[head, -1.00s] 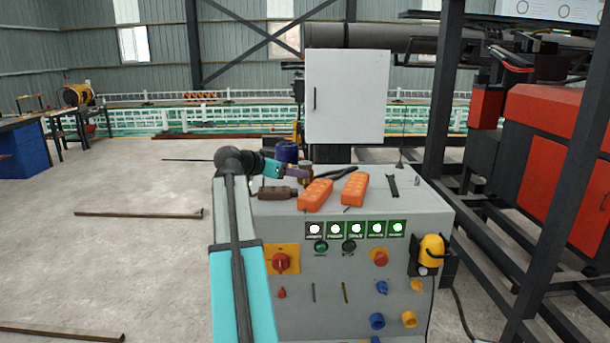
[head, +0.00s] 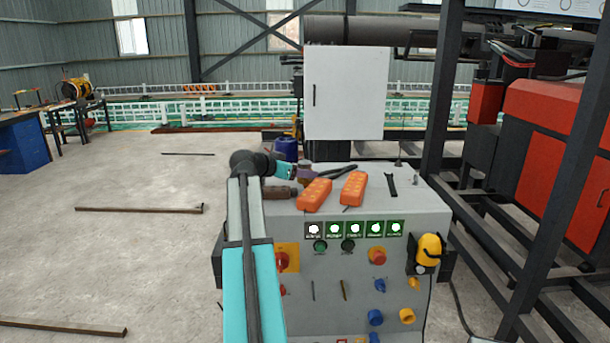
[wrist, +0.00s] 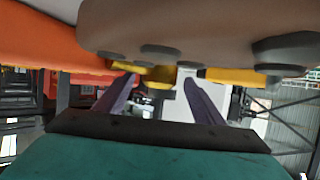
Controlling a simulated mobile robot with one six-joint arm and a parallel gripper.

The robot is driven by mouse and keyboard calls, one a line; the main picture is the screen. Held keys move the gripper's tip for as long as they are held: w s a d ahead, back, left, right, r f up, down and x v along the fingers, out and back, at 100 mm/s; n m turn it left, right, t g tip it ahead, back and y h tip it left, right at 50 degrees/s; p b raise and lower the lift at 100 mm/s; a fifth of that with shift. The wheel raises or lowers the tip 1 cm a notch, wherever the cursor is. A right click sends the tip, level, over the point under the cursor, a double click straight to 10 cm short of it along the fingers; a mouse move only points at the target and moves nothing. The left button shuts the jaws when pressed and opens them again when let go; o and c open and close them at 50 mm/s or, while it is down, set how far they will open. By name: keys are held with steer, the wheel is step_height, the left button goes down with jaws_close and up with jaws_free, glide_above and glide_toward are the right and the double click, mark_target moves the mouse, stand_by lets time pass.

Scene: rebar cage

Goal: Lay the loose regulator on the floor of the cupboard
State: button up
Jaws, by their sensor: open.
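A small brass-coloured piece, likely the regulator (head: 306,167), stands at the left back of the grey console top. In the wrist view its yellow body (wrist: 160,98) shows between and beyond my fingers. My gripper (head: 303,175) is open at this piece, low over the console; its purple fingers (wrist: 158,85) stand apart. I cannot tell whether they touch it. The white cupboard (head: 346,93) hangs behind the console, its front with a dark handle facing me and looking shut. Its floor is hidden.
On the grey console (head: 420,195) lie two orange blocks (head: 314,194) (head: 352,188), a brown tool (head: 280,196), black pliers (head: 337,173) and a dark wrench (head: 391,185). The brown tool and an orange block crowd my gripper. A black steel frame (head: 440,100) stands at right.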

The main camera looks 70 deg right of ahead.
jaws_close()
steer(key=shift+r, duration=0.1)
steer(key=shift+r, duration=0.1)
stand_by(0.3)
steer(key=shift+d+r+b, duration=0.1)
steer(key=shift+r+b, duration=1.5)
steer(key=shift+r, duration=3.3)
